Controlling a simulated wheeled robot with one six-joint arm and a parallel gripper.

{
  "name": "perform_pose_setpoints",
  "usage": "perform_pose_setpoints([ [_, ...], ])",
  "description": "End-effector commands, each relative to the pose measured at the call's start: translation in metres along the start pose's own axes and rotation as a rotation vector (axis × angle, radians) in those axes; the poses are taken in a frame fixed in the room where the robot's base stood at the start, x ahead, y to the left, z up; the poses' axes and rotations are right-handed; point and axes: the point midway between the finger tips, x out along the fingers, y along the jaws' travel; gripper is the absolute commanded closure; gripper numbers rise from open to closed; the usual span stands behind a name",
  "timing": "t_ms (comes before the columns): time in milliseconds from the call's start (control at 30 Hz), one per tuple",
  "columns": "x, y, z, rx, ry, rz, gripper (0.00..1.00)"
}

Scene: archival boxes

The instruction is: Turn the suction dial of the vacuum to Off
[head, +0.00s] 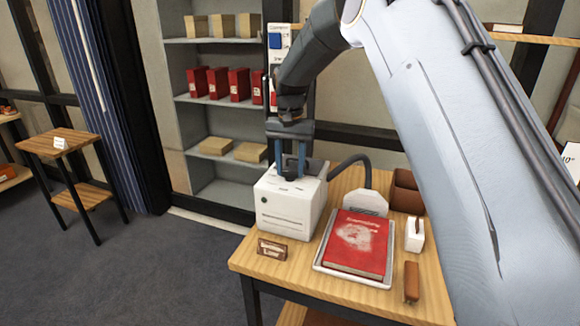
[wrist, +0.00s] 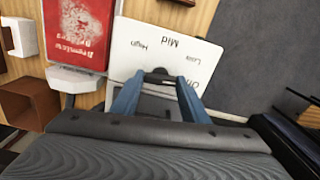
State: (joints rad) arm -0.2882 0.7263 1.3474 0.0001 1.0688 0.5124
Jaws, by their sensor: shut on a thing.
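The white vacuum (head: 290,207) stands on the wooden table in the head view, with a dark hose rising behind it. In the wrist view its white top (wrist: 150,45) carries the labels Off, Low, Mid and High. The dark suction dial (wrist: 160,76) sits on that top, below the labels. My gripper (head: 290,172) points down at the vacuum's top. In the wrist view my gripper (wrist: 160,85) has its two blue fingers on either side of the dial, shut on it. The fingers partly hide the dial, so I cannot tell which label it points at.
A red book (head: 358,243) lies in a white tray right of the vacuum. A small sign (head: 272,249), a white dispenser (head: 415,234), a brown block (head: 411,281) and a brown box (head: 406,192) are also on the table. Shelves (head: 215,105) stand behind.

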Motion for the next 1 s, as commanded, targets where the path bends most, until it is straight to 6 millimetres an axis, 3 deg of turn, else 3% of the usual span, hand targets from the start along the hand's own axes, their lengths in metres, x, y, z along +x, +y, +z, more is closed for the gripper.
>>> perform_pose_setpoints([
  [333,-0.0018,-0.0005,-0.0012,0.123,0.004,-0.002,0.82],
  [833,-0.0021,-0.0005,-0.0015,0.141,0.005,-0.003,0.82],
  [867,-0.0021,-0.0005,-0.0015,0.141,0.005,-0.003,0.58],
  [967,-0.0017,-0.0004,-0.0013,0.14,0.004,-0.002,0.41],
  [1000,-0.0015,-0.0004,-0.0011,0.14,0.003,-0.002,0.41],
])
